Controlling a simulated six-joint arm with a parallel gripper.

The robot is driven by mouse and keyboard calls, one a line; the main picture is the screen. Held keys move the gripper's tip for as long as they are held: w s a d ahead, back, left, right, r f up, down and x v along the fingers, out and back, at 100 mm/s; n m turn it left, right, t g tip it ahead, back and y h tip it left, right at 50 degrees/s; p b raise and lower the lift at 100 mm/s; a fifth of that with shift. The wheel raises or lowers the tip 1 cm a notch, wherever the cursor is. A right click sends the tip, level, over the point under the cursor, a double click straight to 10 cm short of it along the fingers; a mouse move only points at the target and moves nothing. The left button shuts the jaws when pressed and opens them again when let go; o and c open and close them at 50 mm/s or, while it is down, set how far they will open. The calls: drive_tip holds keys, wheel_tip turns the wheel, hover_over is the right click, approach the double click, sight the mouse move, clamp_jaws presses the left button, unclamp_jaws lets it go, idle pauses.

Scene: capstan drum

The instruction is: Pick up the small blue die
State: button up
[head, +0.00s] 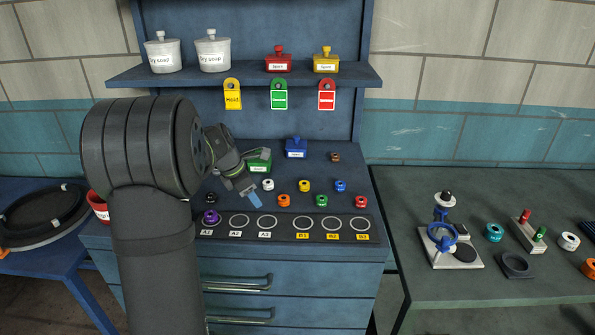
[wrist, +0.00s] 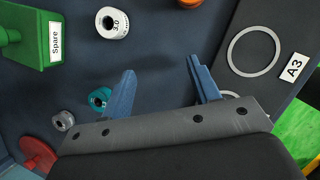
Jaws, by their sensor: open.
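The small blue die (head: 341,185) sits on the blue workbench top, right of the yellow die (head: 305,186). It is not visible in the wrist view. My gripper (head: 252,191) is left of it, over the bench near the white die (head: 268,185). In the wrist view my gripper (wrist: 164,85) has its two blue fingers wide apart with only dark bench between them. A teal die (wrist: 98,98) lies just outside the left finger there, and the white die (wrist: 112,22) is farther up.
Orange (head: 284,200), green (head: 321,200) and red (head: 361,201) dies stand near the blue one. In front is a ringed rack (head: 285,238), a purple die (head: 211,217) in its A1 spot. Behind are a green box (head: 260,161) and a blue box (head: 296,148).

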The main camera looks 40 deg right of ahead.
drive_tip(key=shift+s+d+r+m, duration=0.25)
drive_tip(key=shift+s+d+m, duration=0.05)
drive_tip(key=shift+d+m, duration=0.1)
drive_tip(key=s+d+r+m+t, duration=0.2)
drive_tip(key=s+d+r+m, duration=0.5)
drive_tip(key=m, duration=0.5)
drive_tip(key=m+t, duration=0.1)
drive_tip(key=m, duration=1.2)
approach(341, 183)
drive_tip(key=f, duration=0.1)
drive_tip(key=w+f, duration=0.1)
drive_tip(key=f, duration=0.1)
drive_tip(key=shift+d+f, duration=0.1)
drive_tip(key=shift+f, duration=0.05)
drive_tip(key=shift+d+x, duration=0.2)
drive_tip(key=shift+x, duration=1.1)
drive_tip(key=shift+d+x, duration=0.25)
drive_tip(key=shift+x, duration=1.05)
drive_tip(key=shift+s, duration=0.1)
drive_tip(key=shift+c, duration=0.3)
drive_tip(key=c, duration=1.1)
